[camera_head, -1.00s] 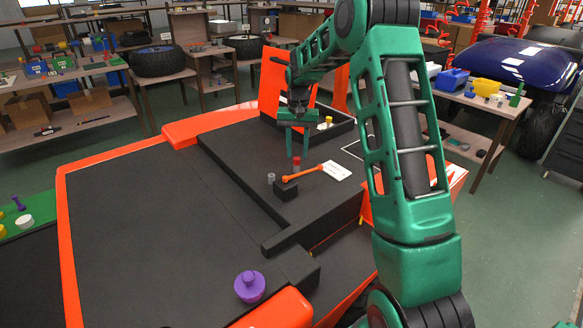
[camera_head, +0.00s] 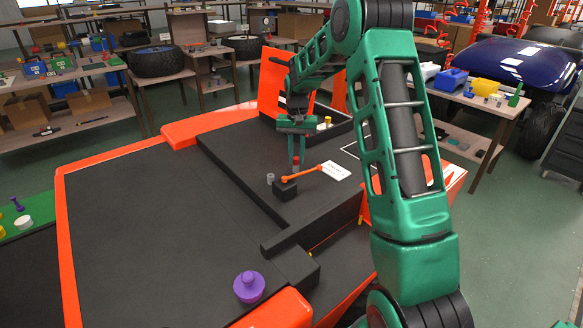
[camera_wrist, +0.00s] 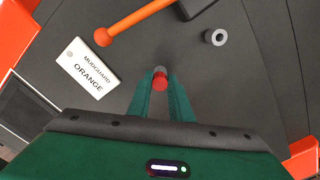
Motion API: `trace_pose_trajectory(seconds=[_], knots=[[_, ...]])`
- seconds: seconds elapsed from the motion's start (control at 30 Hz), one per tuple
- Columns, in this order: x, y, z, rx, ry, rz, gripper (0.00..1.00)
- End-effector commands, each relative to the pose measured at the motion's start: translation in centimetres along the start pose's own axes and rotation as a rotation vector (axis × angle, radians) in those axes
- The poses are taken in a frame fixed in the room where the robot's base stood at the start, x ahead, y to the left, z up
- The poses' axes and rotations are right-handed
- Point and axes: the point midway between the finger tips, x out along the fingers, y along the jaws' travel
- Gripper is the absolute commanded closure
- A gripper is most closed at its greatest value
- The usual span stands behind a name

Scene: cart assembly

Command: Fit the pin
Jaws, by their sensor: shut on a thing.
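The pin (camera_wrist: 160,82) has a red head, with a grey part showing just beyond it in the wrist view. My gripper (camera_wrist: 160,79) is shut on it, one green finger on each side. In the head view my gripper (camera_head: 296,157) points down over the black cart deck, with the red pin head at its fingertips. Whether the pin touches the deck is hard to tell. A small grey ring with a dark hole (camera_wrist: 216,37) stands on the deck beside the block.
A white label reading "MUDGUARD ORANGE" (camera_wrist: 86,68) lies near the rod's end. A raised orange panel (camera_head: 274,80) stands behind my gripper. A purple knob (camera_head: 249,286) sits at the near edge. The wide black panel (camera_head: 150,220) at left is clear.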

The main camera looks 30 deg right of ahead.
Motion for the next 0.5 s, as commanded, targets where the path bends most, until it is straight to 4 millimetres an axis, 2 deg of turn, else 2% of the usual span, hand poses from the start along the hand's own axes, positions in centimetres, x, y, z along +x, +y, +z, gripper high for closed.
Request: trace_pose_trajectory(seconds=[0.5], knots=[[-4.8, 0.0, 0.0, 0.0, 0.001, 0.0, 1.0]])
